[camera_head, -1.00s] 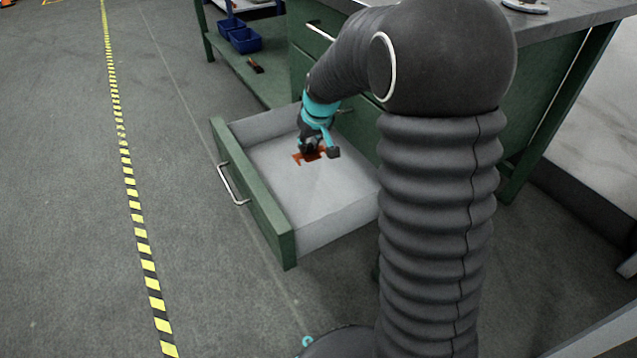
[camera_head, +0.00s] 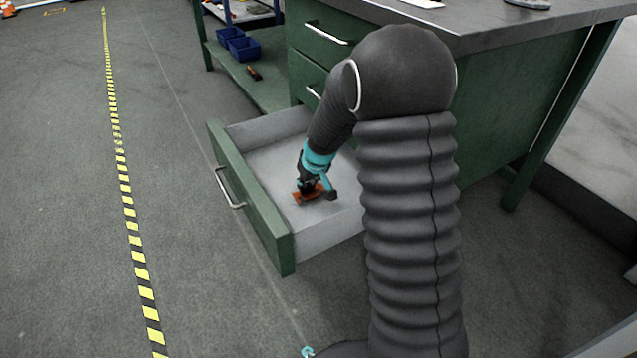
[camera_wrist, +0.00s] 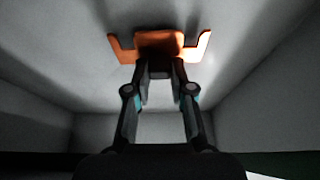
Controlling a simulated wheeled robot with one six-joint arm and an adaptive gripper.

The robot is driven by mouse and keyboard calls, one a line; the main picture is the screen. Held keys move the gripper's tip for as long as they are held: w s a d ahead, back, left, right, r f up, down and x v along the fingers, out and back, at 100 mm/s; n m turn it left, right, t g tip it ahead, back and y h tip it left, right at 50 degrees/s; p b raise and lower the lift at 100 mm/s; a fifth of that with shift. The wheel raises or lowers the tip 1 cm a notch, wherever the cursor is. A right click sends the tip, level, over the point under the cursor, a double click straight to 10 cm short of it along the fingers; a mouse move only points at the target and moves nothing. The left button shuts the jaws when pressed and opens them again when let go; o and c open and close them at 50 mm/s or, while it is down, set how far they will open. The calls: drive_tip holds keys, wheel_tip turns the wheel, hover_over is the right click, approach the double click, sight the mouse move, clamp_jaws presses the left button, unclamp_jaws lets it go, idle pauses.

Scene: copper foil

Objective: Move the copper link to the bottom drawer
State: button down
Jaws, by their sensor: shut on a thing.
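The copper link (camera_head: 303,197) is an orange-copper piece with upturned ends. It is inside the open bottom drawer (camera_head: 252,193), low near the drawer floor; I cannot tell whether it touches the floor. My gripper (camera_head: 312,188) reaches down into the drawer and is shut on the link. In the wrist view the link (camera_wrist: 122,52) spans crosswise beyond my gripper (camera_wrist: 160,68), with its ends sticking out on both sides. The fingers hide part of its middle. The drawer has a green front with a silver handle and pale grey walls.
The green workbench (camera_head: 490,110) stands behind, with closed upper drawers (camera_head: 318,48). Blue bins (camera_head: 243,46) sit on a shelf at the back. Open floor lies to the left, with a yellow-black striped line (camera_head: 134,228). The drawer floor around the link looks clear.

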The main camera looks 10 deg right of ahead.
sight(317, 185)
drive_tip(key=d, duration=0.2)
drive_tip(key=w+d, duration=0.1)
drive_tip(key=shift+w+d+f, duration=0.1)
drive_tip(key=shift+d+f, duration=0.1)
drive_tip(key=shift+d, duration=0.2)
drive_tip(key=shift+a+f, duration=0.15)
drive_tip(key=shift+f, duration=0.25)
drive_tip(key=shift+b, duration=0.3)
drive_tip(key=shift+f, duration=0.15)
drive_tip(key=c, duration=1)
unclamp_jaws()
